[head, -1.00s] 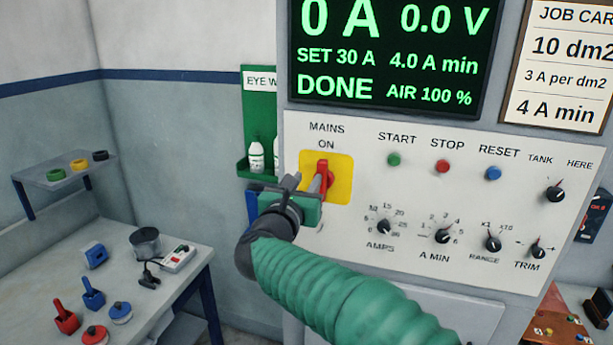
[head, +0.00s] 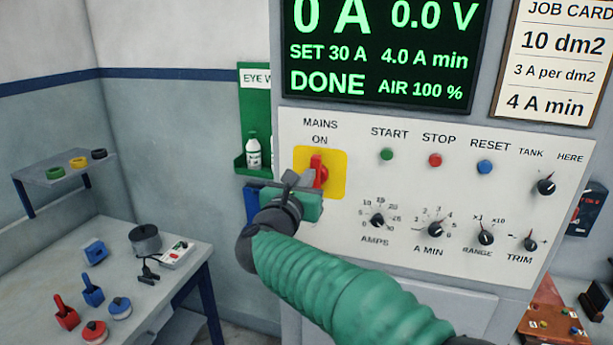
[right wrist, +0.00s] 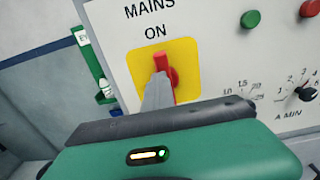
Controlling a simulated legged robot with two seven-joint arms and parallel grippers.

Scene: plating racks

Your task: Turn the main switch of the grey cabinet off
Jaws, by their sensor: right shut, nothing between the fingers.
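The main switch is a red handle (head: 318,164) on a yellow plate (head: 335,178), under the words MAINS and ON on the panel of the grey cabinet. The handle stands upright, pointing towards ON. It also shows in the right wrist view (right wrist: 162,63). My right gripper (head: 309,181) is shut and empty, with its fingers at the lower left of the handle, partly covering it. In the right wrist view the fingertips (right wrist: 160,78) overlap the handle's left side; I cannot tell whether they touch it. The area below the switch is hidden by my gripper. My left gripper is not in view.
A green start button (head: 387,154), red stop button (head: 435,160), blue reset button (head: 485,167) and several black knobs sit right of the switch. A green eye wash holder (head: 254,105) is left of the cabinet. A cluttered bench (head: 190,262) stands at lower left.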

